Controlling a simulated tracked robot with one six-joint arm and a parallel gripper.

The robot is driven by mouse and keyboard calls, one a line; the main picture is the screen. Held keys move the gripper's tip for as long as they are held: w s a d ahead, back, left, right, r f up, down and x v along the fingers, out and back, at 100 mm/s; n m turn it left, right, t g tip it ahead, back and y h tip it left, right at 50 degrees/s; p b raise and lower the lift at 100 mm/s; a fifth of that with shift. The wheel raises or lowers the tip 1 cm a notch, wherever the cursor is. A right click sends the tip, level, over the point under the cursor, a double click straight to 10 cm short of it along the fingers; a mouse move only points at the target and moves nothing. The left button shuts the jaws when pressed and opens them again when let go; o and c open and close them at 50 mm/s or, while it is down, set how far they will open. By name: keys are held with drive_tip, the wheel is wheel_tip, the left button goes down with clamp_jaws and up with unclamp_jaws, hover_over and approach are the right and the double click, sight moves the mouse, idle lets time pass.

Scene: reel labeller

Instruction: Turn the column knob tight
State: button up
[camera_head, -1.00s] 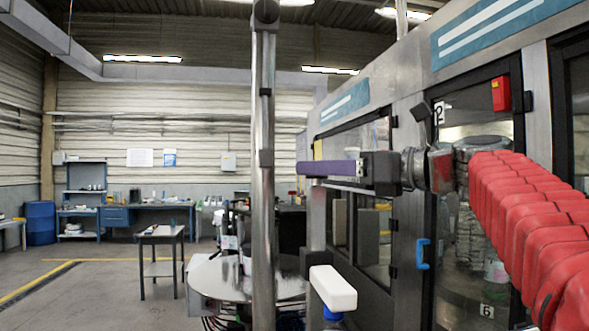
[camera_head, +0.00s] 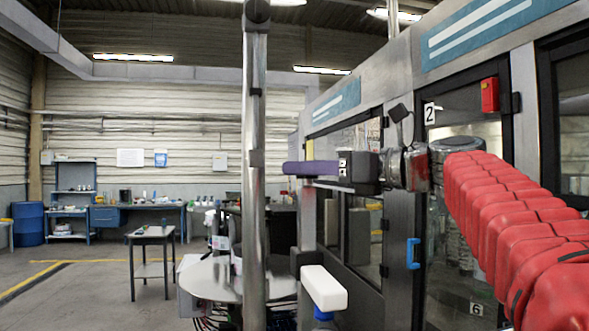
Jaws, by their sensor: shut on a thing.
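My gripper (camera_head: 300,168) reaches in from the right on my red-sleeved arm, with a dark body and a long purple bar-like end pointing left. Its end is level with the collar on the tall steel column (camera_head: 254,210), just right of it in the picture. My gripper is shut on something. The knob cannot be made out; it seems hidden at or behind the purple end. A shorter grey post (camera_head: 308,220) stands below the purple end. A white block (camera_head: 324,288) with a blue part under it sits lower down.
The machine's framed glass doors fill the right side, with a blue door handle (camera_head: 413,253) and a red box (camera_head: 490,95). A round pale table (camera_head: 215,280) stands behind the column. A small table (camera_head: 150,238) and a blue barrel (camera_head: 28,222) are farther left; the floor there is open.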

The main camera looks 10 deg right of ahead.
drive_tip(key=shift+c, duration=1.2)
drive_tip(key=shift+m+t+h, duration=0.7)
drive_tip(key=shift+h, duration=0.1)
drive_tip(key=o, duration=1.1)
drive_tip(key=shift+c, duration=0.2)
drive_tip(key=shift+s+d, duration=0.1)
drive_tip(key=shift+d, duration=0.05)
drive_tip(key=v, duration=1.3)
drive_tip(key=shift+s, duration=0.25)
drive_tip(key=shift+d, duration=0.1)
